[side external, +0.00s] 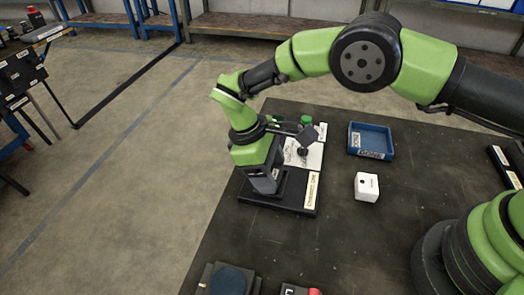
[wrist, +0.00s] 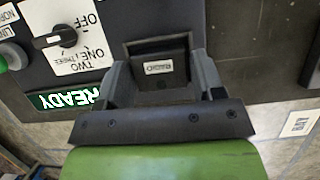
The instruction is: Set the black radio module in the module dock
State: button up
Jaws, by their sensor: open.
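The black radio module (wrist: 160,82) carries a white RADIO label and sits in the dark, rimmed module dock (wrist: 152,43) in the wrist view. How deep it sits cannot be told. My gripper (wrist: 158,62) is open, with one finger on each side of the module; small gaps to it are hard to judge. In the side external view my gripper (side external: 266,184) is low over the black console (side external: 289,208), and it hides the module and most of the dock there.
A white knob panel (wrist: 82,58) and a lit READY sign (wrist: 68,97) are beside the dock. A blue tray (side external: 371,136) and a white cube (side external: 366,187) stand right of the console. The dark table between them is clear.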

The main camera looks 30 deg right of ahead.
jog(key=v, duration=0.7)
jog(key=shift+r, duration=0.25)
jog(key=s+d+r+m+t+y, duration=0.25)
jog(key=d+r, duration=0.25)
jog(key=r, duration=0.5)
jog(key=s+d+r+m+t+y, duration=0.1)
jog(key=d+r+m+t, duration=0.3)
jog(key=r, duration=0.6)
jog(key=s+d+m+t, duration=0.1)
jog(key=s+d+m, duration=0.1)
jog(key=s, duration=0.3)
jog(key=s+d+r+m+t+y, duration=0.1)
jog(key=s+d+m, duration=0.1)
jog(key=s, duration=0.4)
jog(key=s+d+m+t, duration=0.2)
jog(key=s+d, duration=0.1)
jog(key=s, duration=0.2)
jog(key=shift+s+d+r+m+y, duration=0.2)
jog(key=shift+s+d+m+y, duration=0.05)
jog(key=shift+s+y, duration=0.15)
